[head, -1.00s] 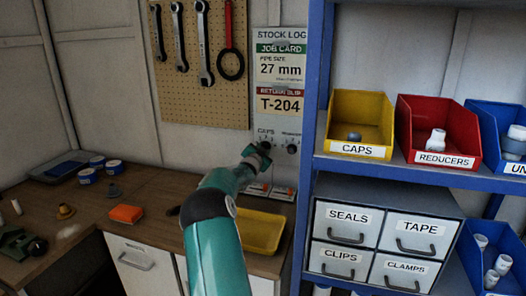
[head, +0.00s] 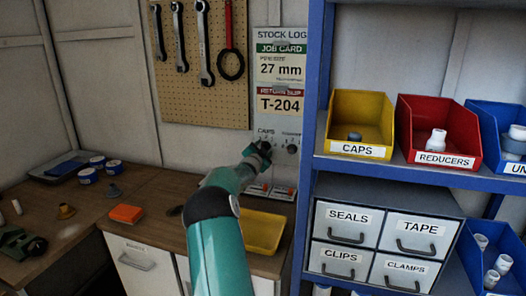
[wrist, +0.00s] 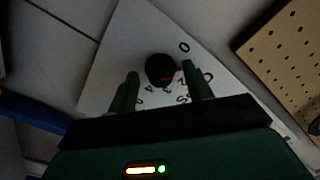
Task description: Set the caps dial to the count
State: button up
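The caps dial (wrist: 160,68) is a round black knob with a red pointer mark, on a pale panel with numbers around it. In the wrist view the red mark points right, a little below the 0; the number it meets is hard to read. My gripper (wrist: 160,84) is open, one finger to each side of the knob's lower part; contact cannot be told. In the head view my gripper (head: 261,151) is at the stock log board (head: 280,80) and mostly hides the caps dial. The yellow CAPS bin (head: 345,107) shows one grey cap (head: 354,136).
A second dial (head: 292,149) is close to the right of my gripper. The blue shelf post (head: 309,130) stands further right. A pegboard with wrenches (head: 222,100) hangs left.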

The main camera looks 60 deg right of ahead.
jog(key=s+a, duration=0.2)
jog(key=a, duration=1.1)
jog(key=shift+a, duration=0.3)
